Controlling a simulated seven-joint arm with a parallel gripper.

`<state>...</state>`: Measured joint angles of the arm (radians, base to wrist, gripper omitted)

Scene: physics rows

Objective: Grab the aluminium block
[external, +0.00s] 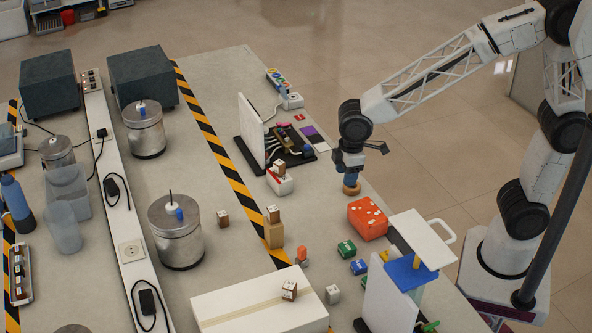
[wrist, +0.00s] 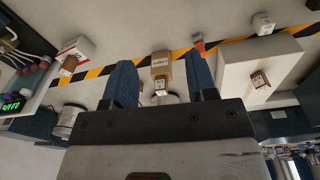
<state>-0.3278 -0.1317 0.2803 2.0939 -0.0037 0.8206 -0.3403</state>
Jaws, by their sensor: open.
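A small light-grey, labelled cube (external: 332,294), which looks like the aluminium block, sits on the table right of the long white box; I cannot read its label. In the wrist view a similar pale cube (wrist: 263,23) is at the upper right, beyond the box. My gripper (external: 350,172) points down near the table's right edge, well behind the grey cube. In the wrist view my gripper's two blue fingers (wrist: 162,68) are apart, with nothing held. A tan block (wrist: 161,64) and a brown cube (wrist: 161,87) show between them in the distance.
The white box (external: 255,305) carries a brown cube. A tan block (external: 273,235) with a brown cube on top stands near the striped tape. An electronics board (external: 285,140) lies behind.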

